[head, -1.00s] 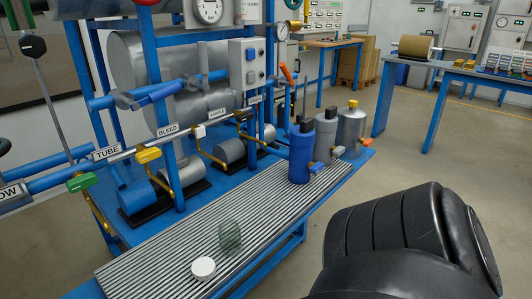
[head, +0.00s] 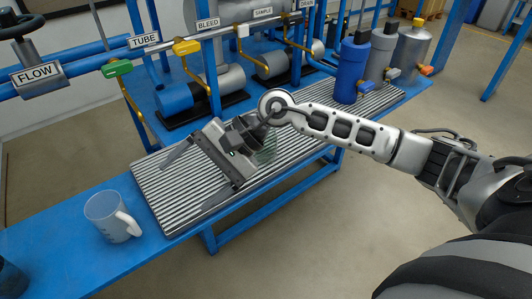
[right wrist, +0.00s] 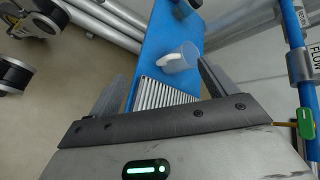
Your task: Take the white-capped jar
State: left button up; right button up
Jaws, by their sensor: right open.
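The jar (head: 268,154) shows in the head view as a patch of greenish clear glass on the ribbed grey mat (head: 165,200). My right gripper and wrist cover most of it, and its white cap is hidden. My right gripper (head: 182,187) is open and empty above the mat, its fingers pointing left and toward the front, away from the jar. The jar lies behind the gripper's palm, on the wrist side. In the right wrist view, the open fingers (right wrist: 160,68) have no jar between them. My left gripper is not in view.
A clear jug (head: 106,216) with a white handle stands on the blue bench (head: 60,235) left of the mat; it also shows in the right wrist view (right wrist: 181,58). A blue cylinder (head: 352,70) and grey ones stand at the mat's right end. Labelled pipes and valves run behind.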

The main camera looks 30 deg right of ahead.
jog(key=w+d+n+t+h+b, duration=0.1)
jog(key=w+d+n+h, duration=0.25)
jog(key=d, duration=0.35)
jog(key=w+d+n+t+h, duration=0.15)
jog(key=d+h, duration=0.25)
jog(key=d, duration=0.4)
jog(key=n+h, duration=0.3)
jog(key=h, duration=0.1)
send_near(272, 141)
jog(key=b+x, duration=0.1)
jog(key=x, duration=0.2)
jog(key=w+b+x, duration=0.1)
jog(key=x, duration=0.3)
jog(key=shift+w, duration=0.1)
jog(key=x, duration=0.5)
jog(key=shift+w+a+b, duration=0.1)
jog(key=shift+w+b, duration=0.05)
jog(key=shift+b, duration=0.15)
jog(key=c, duration=1)
